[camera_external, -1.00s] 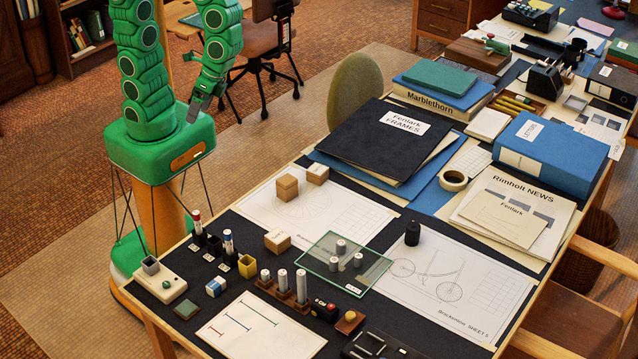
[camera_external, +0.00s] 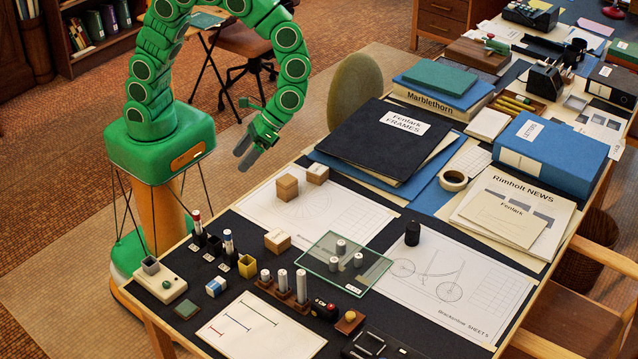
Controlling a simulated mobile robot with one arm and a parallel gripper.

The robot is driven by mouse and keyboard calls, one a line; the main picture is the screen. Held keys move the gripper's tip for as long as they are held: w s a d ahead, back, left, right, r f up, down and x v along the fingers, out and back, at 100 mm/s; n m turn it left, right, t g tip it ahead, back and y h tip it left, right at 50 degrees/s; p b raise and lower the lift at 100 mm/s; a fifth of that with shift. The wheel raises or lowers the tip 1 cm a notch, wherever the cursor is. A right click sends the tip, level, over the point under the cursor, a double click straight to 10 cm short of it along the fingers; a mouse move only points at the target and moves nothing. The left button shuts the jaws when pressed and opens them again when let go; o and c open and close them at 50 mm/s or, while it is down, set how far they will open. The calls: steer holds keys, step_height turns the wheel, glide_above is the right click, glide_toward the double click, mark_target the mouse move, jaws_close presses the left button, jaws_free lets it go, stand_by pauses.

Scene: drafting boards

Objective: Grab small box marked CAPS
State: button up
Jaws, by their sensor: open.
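Three small tan boxes stand on the desk: one box (camera_external: 287,187) on the left of the upper drawing sheet, a second box (camera_external: 318,174) just behind and right of it, and a third box (camera_external: 277,242) nearer, at the sheet's front edge. The second and third show pale labels. The lettering is too small to read, so I cannot tell which is marked CAPS. My gripper (camera_external: 243,154) is open and empty, pointing down, left of the desk's far-left edge. It is apart from all three boxes and above and left of the first.
A glass plate (camera_external: 319,260) with several grey cylinders lies right of the third box. A black folder (camera_external: 369,145) lies behind the boxes. The drawing sheet (camera_external: 335,214) has bare room.

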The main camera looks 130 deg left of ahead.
steer(key=w+a+f+n+t+h, duration=0.1)
steer(key=w+a+f+n+h, duration=0.15)
steer(key=w+f, duration=0.55)
steer(key=n+t+h, duration=0.2)
steer(key=n+h, duration=0.1)
steer(key=n, duration=0.2)
glide_toward(283, 232)
steer(key=shift+m, duration=0.25)
steer(key=x, duration=0.5)
steer(key=shift+w+a+f, duration=0.1)
steer(key=shift+w+f, duration=0.1)
steer(key=shift+f, duration=0.15)
steer(key=shift+x, duration=1.3)
steer(key=d, duration=0.2)
steer(key=s+d, duration=0.1)
steer(key=shift+d+f+h, duration=0.25)
steer(key=shift+f, duration=0.15)
steer(key=shift+d+f, duration=0.3)
steer(key=shift+d, duration=0.4)
steer(key=c, duration=1.1)
